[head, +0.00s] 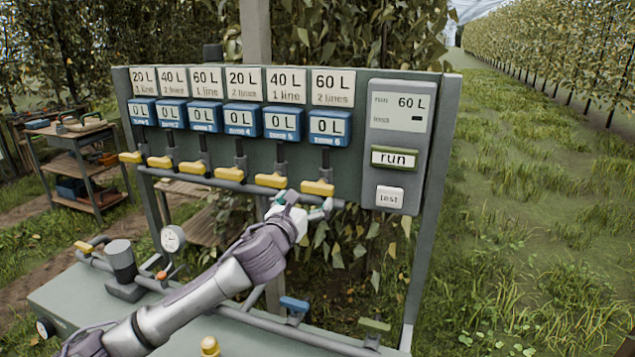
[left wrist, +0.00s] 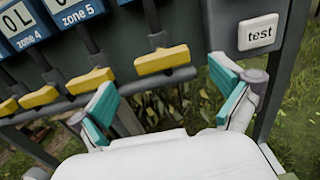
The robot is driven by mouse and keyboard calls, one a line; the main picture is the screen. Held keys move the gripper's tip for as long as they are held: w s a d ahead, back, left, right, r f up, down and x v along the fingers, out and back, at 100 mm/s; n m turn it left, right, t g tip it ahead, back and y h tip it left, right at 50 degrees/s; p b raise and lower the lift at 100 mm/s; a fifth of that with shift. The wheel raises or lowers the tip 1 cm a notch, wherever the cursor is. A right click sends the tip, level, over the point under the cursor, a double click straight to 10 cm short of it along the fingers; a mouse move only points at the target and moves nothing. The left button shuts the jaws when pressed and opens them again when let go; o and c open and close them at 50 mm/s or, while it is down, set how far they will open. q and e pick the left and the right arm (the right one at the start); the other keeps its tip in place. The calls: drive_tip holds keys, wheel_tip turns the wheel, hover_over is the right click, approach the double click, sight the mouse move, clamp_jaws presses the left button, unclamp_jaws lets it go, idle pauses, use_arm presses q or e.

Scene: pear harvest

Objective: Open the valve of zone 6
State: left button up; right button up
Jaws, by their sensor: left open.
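The yellow valve handle of zone 6 (head: 318,188) is the rightmost in the row on the grey panel and lies crosswise to its vertical pipe. Its blue display (head: 329,127) reads 0 L, under a card with 60 L, 2 lines. My left gripper (head: 304,201) is open and empty just below this handle. In the left wrist view the handle (left wrist: 162,60) lies ahead of the gap between the teal-padded fingers (left wrist: 160,96), apart from both. The zone 5 handle (left wrist: 91,81) is close to the left finger. My right gripper is not in view.
A control box (head: 397,150) with a run button (head: 394,158) and a test button (head: 390,196) is right of the valves. Below are a gauge (head: 173,238) and blue and green handles on a lower pipe. Grass is clear to the right.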

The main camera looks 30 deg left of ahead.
sight(316, 188)
use_arm(q)
drive_tip(key=p+x, duration=0.1)
drive_tip(key=x, duration=0.7)
drive_tip(key=shift+w, duration=0.1)
drive_tip(key=shift+c, duration=0.2)
drive_tip(key=c, duration=0.9)
drive_tip(key=shift+p, duration=0.3)
